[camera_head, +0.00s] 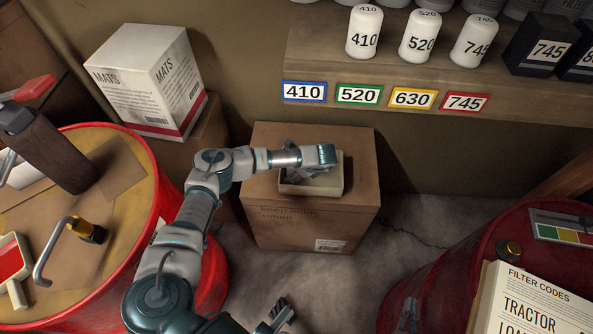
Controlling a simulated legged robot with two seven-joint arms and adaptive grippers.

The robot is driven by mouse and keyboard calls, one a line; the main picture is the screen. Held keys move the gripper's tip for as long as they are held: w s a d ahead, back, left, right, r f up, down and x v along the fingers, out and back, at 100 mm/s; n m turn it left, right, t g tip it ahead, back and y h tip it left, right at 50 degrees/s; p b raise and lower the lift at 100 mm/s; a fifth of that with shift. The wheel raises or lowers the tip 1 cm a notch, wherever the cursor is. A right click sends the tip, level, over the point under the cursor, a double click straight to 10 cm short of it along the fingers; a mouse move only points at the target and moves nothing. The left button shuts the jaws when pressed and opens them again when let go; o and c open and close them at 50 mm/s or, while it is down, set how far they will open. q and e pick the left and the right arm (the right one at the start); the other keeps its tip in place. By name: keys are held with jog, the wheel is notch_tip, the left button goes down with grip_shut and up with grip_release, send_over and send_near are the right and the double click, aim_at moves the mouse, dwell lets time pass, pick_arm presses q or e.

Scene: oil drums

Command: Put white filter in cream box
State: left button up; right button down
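A cream open box (312,191) sits on top of a brown cardboard carton in the middle. My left gripper (302,174) reaches over it from the left, its fingers pointing down at the box. Whether it holds anything there is hidden by the hand. White filters marked 410 (364,31), 520 (420,36) and 745 (473,41) stand upright on the shelf at the top right. My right gripper (344,312) shows only as two fingertips set wide apart at the bottom edge. It appears open and empty, well in front of the carton.
The brown carton (310,222) stands on the floor. Black filters (540,48) share the shelf (400,75), with coloured number labels on its edge. A white MATS box (147,75) stands behind left. Red drums (150,215) flank both sides.

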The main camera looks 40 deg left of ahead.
jog(key=shift+w, duration=0.15)
pick_arm(q)
jog(key=shift+d+r, duration=0.15)
jog(key=shift+r, duration=0.15)
jog(key=p+v, duration=0.3)
jog(key=v, duration=0.8)
jog(key=shift+d+r, duration=0.2)
pick_arm(e)
jog(key=s+d+f+g+h, duration=0.1)
jog(key=s+d+f+g, duration=0.2)
jog(key=s+f+g, duration=0.3)
jog(key=shift+s+f+h, duration=0.25)
jog(key=shift+s+h, duration=0.15)
jog(key=shift+s, duration=0.05)
jog(key=shift+w, duration=0.1)
